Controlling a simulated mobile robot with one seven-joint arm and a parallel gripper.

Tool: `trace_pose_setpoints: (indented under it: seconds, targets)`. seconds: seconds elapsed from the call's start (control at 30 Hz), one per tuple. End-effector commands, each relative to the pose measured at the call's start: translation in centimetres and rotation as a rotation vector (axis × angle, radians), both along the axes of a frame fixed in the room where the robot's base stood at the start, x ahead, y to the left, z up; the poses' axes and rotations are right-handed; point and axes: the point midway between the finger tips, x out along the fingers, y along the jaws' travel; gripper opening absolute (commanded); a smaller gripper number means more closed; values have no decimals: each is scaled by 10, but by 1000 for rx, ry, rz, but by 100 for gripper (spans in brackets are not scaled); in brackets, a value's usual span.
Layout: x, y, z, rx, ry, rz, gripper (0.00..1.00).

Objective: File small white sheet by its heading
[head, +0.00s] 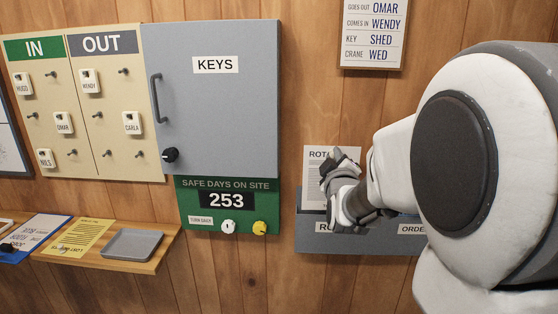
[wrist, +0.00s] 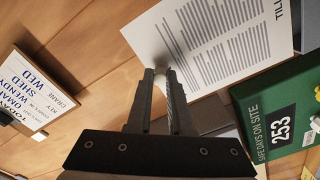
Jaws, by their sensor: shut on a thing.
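A white sheet with printed lines (head: 318,168) is upright by the wall at the right. Its heading begins "ROTA" in the head view; the wrist view of the sheet (wrist: 225,45) shows "TILL" at its cut-off heading. My gripper (wrist: 161,74) is shut on the sheet's edge. In the head view my gripper (head: 335,175) covers its right part. A grey wall holder (head: 345,240) is at the sheet's lower edge, with labels starting "RO" (head: 324,227) and "ORDE" (head: 412,228), both partly hidden. I cannot tell whether the sheet is inside it.
A grey key cabinet (head: 220,110) and a green safe-days sign (head: 228,205) are left of the holder. A notice card (head: 373,35) hangs above. An IN/OUT board (head: 85,110) is at far left. A shelf (head: 150,262) below it bears papers and a grey tray (head: 133,244).

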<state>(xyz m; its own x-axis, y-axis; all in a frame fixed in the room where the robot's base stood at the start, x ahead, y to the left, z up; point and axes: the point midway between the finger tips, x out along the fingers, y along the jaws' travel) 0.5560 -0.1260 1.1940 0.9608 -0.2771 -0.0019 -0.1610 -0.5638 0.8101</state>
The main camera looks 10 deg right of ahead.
Motion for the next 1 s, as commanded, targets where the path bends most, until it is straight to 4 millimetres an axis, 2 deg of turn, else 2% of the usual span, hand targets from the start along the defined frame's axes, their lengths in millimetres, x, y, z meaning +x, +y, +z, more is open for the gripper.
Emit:
trace_pose_setpoints:
  seconds: [0.3,1.0]
  targets:
    - [26,-9,-2,0,0,-1,0]
    - [35,-10,-2,0,-1,-1,0]
